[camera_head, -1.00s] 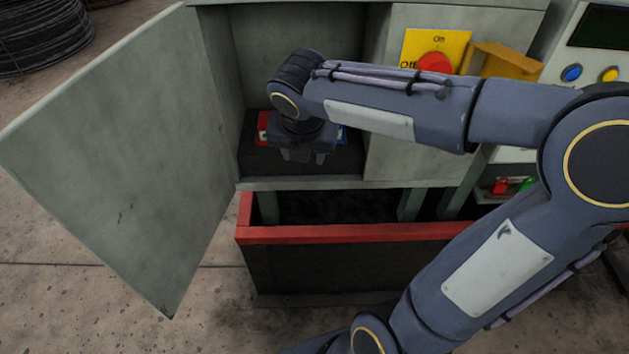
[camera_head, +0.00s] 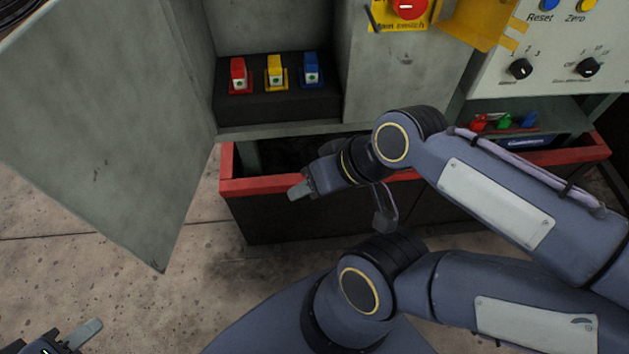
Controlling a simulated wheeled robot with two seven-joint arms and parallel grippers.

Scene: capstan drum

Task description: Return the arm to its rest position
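My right arm comes in from the right and is folded in front of the cabinet. Its gripper (camera_head: 345,203) points down over the red-rimmed bin front, with its two grey fingers spread apart and nothing between them. My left gripper (camera_head: 78,335) shows only in part at the bottom left corner; one grey finger is visible, and the rest is cut off by the picture edge. Neither gripper touches the cabinet's contents.
The red-rimmed bin (camera_head: 235,186) stands below. A control panel (camera_head: 555,50) is at right. Floor at lower left is clear.

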